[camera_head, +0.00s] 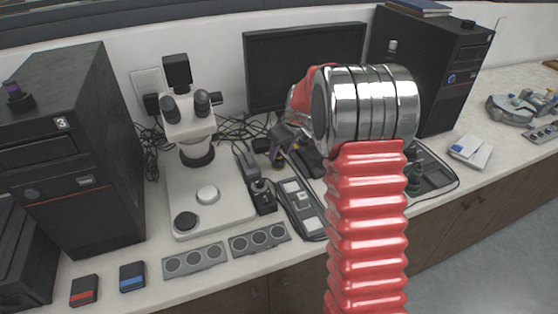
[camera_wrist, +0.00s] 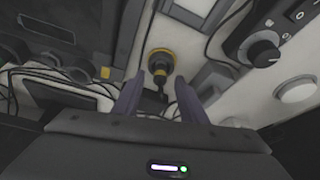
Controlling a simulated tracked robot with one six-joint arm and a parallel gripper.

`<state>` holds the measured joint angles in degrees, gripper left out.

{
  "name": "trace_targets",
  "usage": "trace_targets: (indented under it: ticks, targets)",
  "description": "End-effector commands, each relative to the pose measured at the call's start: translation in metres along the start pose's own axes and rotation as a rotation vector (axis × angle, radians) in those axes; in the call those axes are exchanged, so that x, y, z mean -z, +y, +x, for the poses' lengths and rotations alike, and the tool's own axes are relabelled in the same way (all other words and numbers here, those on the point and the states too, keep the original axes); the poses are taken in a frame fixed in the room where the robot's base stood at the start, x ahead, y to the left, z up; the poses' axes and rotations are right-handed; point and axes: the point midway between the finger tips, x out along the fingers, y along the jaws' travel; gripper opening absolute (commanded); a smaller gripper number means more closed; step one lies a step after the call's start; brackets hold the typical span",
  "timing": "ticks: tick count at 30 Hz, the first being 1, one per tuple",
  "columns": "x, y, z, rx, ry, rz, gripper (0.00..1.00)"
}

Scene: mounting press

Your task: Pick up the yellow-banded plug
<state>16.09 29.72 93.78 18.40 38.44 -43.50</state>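The yellow-banded plug (camera_wrist: 160,64) is dark with a yellow ring and stands out between and beyond my fingertips in the wrist view. In the head view a small dark piece with a hint of yellow, apparently the plug (camera_head: 278,162), shows just below my gripper (camera_head: 282,143), partly hidden by it. In the wrist view my gripper (camera_wrist: 160,94) is open, with one finger on each side of the plug's line. I see no clear contact between the fingers and the plug.
A microscope (camera_head: 205,195) stands to the left, with a black control box (camera_head: 262,194) beside it. A monitor (camera_head: 285,60) is behind my gripper. A grey panel (camera_head: 300,205) lies in front. Loose cables run around the plug.

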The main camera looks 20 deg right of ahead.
Motion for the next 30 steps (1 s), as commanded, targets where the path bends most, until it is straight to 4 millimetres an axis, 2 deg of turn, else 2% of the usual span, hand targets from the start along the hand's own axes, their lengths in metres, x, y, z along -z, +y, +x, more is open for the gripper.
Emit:
trace_targets:
  ticks: [17,30]
  targets:
    - [0.0005,-0.0003,0.0025,0.000,0.001,0.000,0.38]
    - [0.0006,-0.0005,0.0025,0.000,0.001,-0.001,0.08]
